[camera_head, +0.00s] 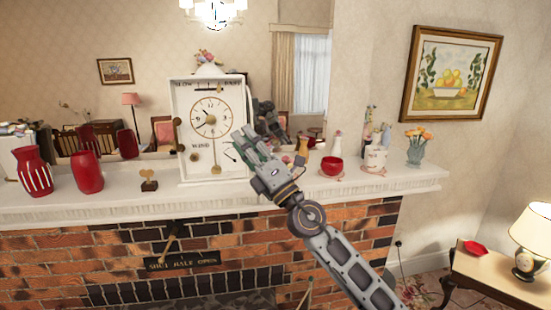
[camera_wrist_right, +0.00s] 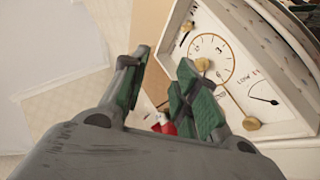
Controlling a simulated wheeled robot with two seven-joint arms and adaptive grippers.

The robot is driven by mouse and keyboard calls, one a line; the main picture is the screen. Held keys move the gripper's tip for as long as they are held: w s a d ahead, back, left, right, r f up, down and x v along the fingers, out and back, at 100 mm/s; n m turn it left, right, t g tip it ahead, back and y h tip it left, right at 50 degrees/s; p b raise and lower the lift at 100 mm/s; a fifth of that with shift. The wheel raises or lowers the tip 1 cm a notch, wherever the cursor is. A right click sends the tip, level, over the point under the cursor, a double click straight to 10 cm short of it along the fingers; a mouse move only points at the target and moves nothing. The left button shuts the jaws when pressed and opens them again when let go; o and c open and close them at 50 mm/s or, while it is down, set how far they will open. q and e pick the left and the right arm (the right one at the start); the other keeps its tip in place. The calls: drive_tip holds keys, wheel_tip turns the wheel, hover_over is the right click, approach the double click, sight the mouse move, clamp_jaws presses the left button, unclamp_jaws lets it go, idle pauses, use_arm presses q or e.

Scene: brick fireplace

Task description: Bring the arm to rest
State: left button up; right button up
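My right arm (camera_head: 345,262) comes in from the bottom right and reaches up to the mantel. My right gripper (camera_head: 243,148) is in front of the lower right edge of a white clock (camera_head: 183,103). In the right wrist view my right gripper (camera_wrist_right: 165,75) has its green-padded fingers apart with nothing held between them. The clock face (camera_wrist_right: 208,52) with its brass knobs shows just beyond and to the right of the fingers. I cannot tell whether a finger touches the clock. My left gripper is not in view.
Red vases (camera_head: 87,172) and a small brass ornament (camera_head: 149,181) stand left of the clock on the white mantel (camera_head: 110,205). A red cup (camera_head: 332,166), a white jug (camera_head: 375,158) and a flower vase (camera_head: 416,152) stand to the right. A lamp table (camera_head: 490,272) is at far right.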

drive_tip(key=w+d+f+m+t+h, duration=0.3)
drive_tip(key=d+f+m+t+h, duration=0.1)
drive_tip(key=d+f+m+h, duration=1.8)
drive_tip(key=s+d+f+m+g, duration=0.3)
drive_tip(key=s+f+m+g, duration=0.1)
drive_tip(key=f, duration=0.3)
drive_tip(key=s+d+f+m+g, duration=0.2)
drive_tip(key=s+f+m+g, duration=0.15)
drive_tip(key=f, duration=0.45)
drive_tip(key=s+d+f+m+g+y, duration=0.1)
drive_tip(key=s+f+g, duration=0.4)
drive_tip(key=s+f, duration=0.5)
drive_tip(key=s+d+f+m+g+y, duration=0.15)
drive_tip(key=s+f+g, duration=0.35)
drive_tip(key=s, duration=0.9)
wheel_tip(320, 180, down, 35)
drive_tip(key=s, duration=0.3)
drive_tip(key=s+d+f+g, duration=0.1)
drive_tip(key=s+d+f, duration=0.1)
drive_tip(key=s+f, duration=0.7)
drive_tip(key=s+d+f+g, duration=0.1)
drive_tip(key=s+d+f, duration=0.1)
drive_tip(key=s+f, duration=0.8)
drive_tip(key=s, duration=0.2)
drive_tip(key=shift+s+n, duration=0.3)
drive_tip(key=shift+s, duration=0.1)
